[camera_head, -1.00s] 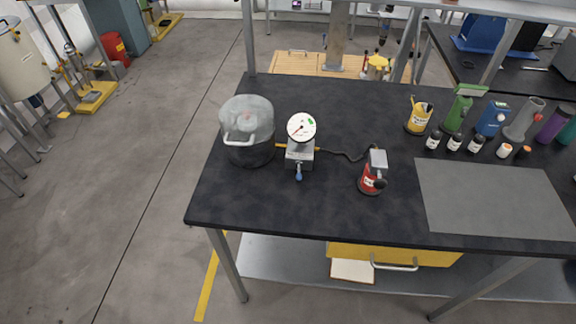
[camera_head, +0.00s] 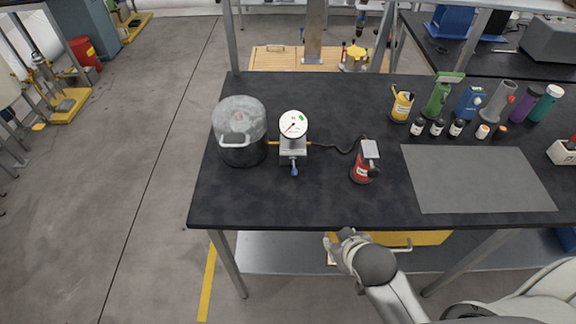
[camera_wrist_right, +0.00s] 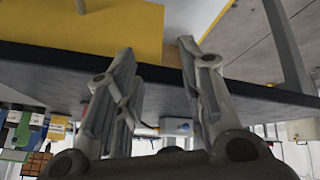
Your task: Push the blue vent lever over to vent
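The blue vent lever (camera_head: 295,169) hangs down toward the table's front edge from a grey block (camera_head: 293,155) under a round white dial gauge (camera_head: 293,124). The block stands on the black table, right of a pot with a clear dome (camera_head: 240,121). My right gripper (camera_head: 338,244) is below and in front of the table's front edge, well apart from the lever. In the right wrist view my right gripper (camera_wrist_right: 158,72) has its fingers spread with nothing between them. My left gripper is not in view.
A red pump (camera_head: 361,174) stands right of the gauge, joined by a dark hose. A grey mat (camera_head: 478,180) lies farther right; bottles and tools stand behind it. The black table's (camera_head: 290,207) front strip is clear. A yellow drawer (camera_head: 425,238) sits beneath.

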